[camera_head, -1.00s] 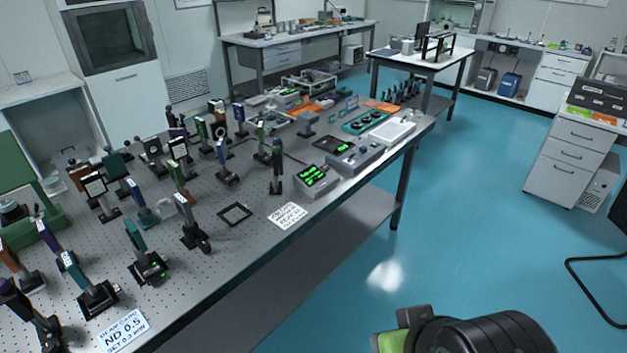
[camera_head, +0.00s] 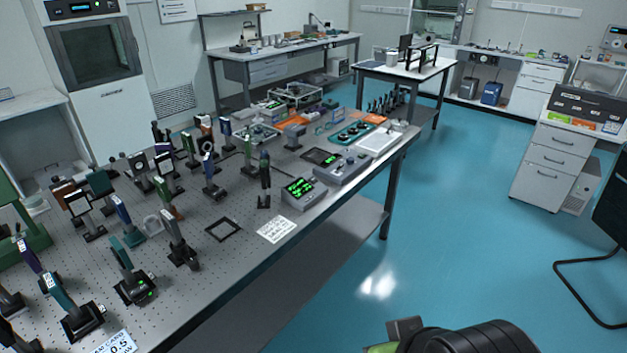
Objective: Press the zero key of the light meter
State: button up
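A grey box with lit green digits (camera_head: 299,187) stands near the front edge of the optical table (camera_head: 205,285); it looks like the light meter. Its separate keys are too small to make out. A second grey box with a dark panel (camera_head: 342,168) stands just right of and behind it. A dark rounded part of my own arm shows at the bottom right, over the floor and apart from the table. My gripper's fingers cannot be made out.
Several post-mounted optics (camera_head: 172,235) crowd the table's left and middle. A white printed card (camera_head: 276,229) and a black square frame (camera_head: 222,229) lie in front of the meter. Blue floor (camera_head: 440,230) is open to the right, up to a drawer cabinet (camera_head: 555,165) and a dark chair (camera_head: 610,215).

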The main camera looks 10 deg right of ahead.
grip_shut()
dwell(1.5)
